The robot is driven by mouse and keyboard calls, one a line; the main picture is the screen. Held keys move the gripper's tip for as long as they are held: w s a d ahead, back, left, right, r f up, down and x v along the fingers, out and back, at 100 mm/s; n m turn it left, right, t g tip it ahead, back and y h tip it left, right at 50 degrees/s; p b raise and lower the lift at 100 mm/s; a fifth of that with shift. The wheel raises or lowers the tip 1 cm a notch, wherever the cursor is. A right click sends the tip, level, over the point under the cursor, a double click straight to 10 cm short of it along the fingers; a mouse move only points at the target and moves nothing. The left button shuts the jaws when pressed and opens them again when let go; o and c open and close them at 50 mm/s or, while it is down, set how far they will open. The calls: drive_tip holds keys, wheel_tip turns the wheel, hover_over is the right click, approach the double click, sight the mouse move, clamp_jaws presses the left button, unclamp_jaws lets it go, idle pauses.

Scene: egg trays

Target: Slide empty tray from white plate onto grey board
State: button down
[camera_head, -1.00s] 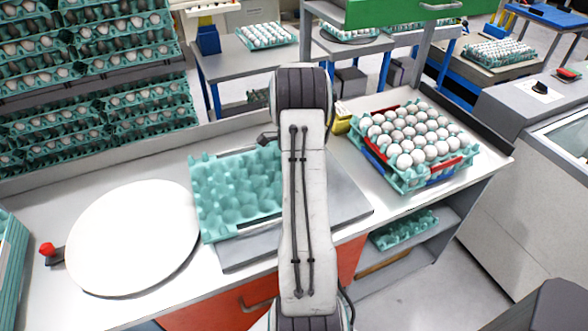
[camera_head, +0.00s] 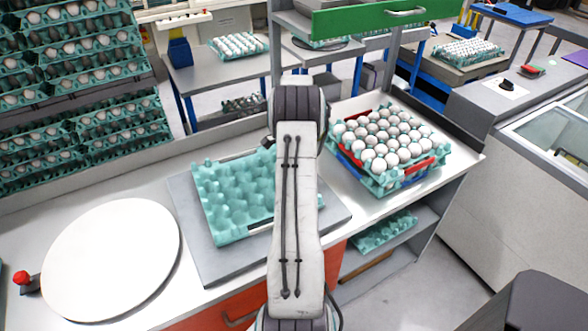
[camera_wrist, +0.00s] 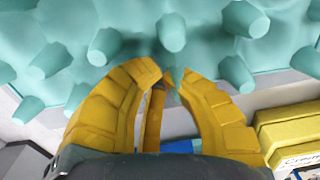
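The empty teal egg tray (camera_head: 233,191) lies on the grey board (camera_head: 196,255), with its left side inside the board's left edge. The round white plate (camera_head: 110,260) is bare and stands apart to the left. My arm covers the tray's right part in the head view and hides my gripper there. In the wrist view, the yellow fingers of my gripper (camera_wrist: 166,77) curve in until their tips nearly meet at the edge of the tray (camera_wrist: 120,25). They appear closed on the rim, though the exact contact is hard to see.
A teal tray full of white eggs (camera_head: 335,150) stands on the right of the counter. A red-knobbed part (camera_head: 22,278) sits left of the plate. Stacked egg trays (camera_head: 75,70) fill the back left. A yellow item (camera_wrist: 288,135) is near the fingers.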

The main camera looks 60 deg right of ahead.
drive_tip(key=shift+s+a+f, duration=0.1)
drive_tip(key=shift+f, duration=0.1)
drive_tip(key=shift+r+p, duration=0.5)
drive_tip(key=shift+r, duration=0.25)
drive_tip(key=shift+f, duration=0.1)
drive_tip(key=shift+s+d+b, duration=0.2)
drive_tip(key=shift+s+d, duration=0.65)
drive_tip(key=shift+d, duration=0.95)
drive_tip(key=shift+s+d+b, duration=0.15)
drive_tip(key=shift+s+d, duration=0.7)
drive_tip(key=shift+d, duration=1)
drive_tip(key=shift+s+d+b, duration=0.2)
drive_tip(key=shift+s+d, duration=0.65)
drive_tip(key=shift+d, duration=0.95)
